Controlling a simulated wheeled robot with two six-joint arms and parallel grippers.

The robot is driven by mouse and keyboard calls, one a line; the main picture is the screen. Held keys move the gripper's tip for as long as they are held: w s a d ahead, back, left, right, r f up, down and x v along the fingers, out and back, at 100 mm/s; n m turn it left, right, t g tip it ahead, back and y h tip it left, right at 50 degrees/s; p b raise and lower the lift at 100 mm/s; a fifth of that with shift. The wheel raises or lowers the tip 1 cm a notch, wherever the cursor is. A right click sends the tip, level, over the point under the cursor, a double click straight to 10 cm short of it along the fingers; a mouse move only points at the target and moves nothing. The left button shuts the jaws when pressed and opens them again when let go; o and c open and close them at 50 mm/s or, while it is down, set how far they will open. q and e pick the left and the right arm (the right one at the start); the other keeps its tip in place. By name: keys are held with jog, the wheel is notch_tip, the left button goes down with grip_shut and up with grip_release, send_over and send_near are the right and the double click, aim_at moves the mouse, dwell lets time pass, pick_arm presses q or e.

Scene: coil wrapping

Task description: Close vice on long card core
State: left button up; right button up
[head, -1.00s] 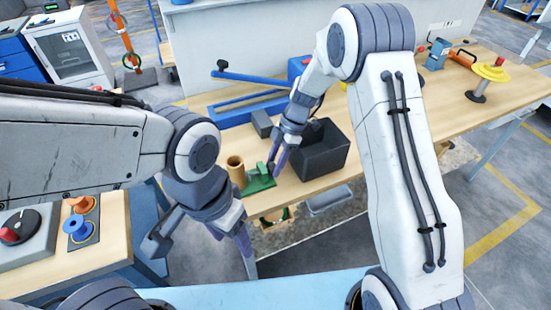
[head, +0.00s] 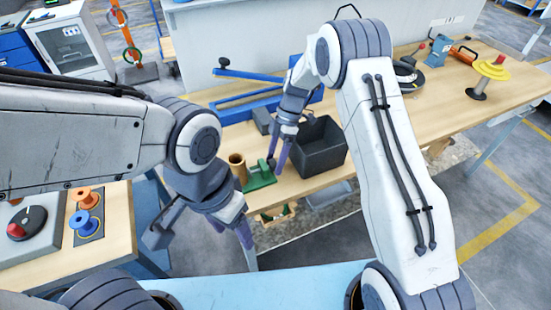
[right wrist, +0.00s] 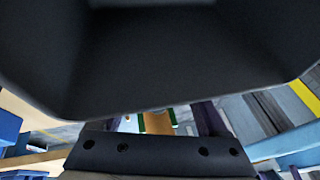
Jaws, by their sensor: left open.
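The green vice (head: 262,178) sits at the near edge of the long wooden bench in the head view. The brown long card core (head: 237,165) stands upright at its left end. A gap between core and jaw cannot be made out. My right gripper (head: 276,165) points down at the vice's right part, its fingers apart. In the right wrist view, the core (right wrist: 158,122) and a bit of green show between the dark fingers; a large dark shape hides much of the rest. My left gripper (head: 232,235) hangs open and empty in front of the bench.
A black open bin (head: 322,148) stands close right of my right gripper. A grey block (head: 262,120) and a blue frame (head: 245,105) lie behind the vice. Orange and blue spools (head: 84,210) sit on the left table. The bench's right half has free room.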

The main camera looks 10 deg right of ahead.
jog(key=b+v, duration=0.2)
jog(key=v, duration=0.8)
jog(key=shift+r, duration=0.2)
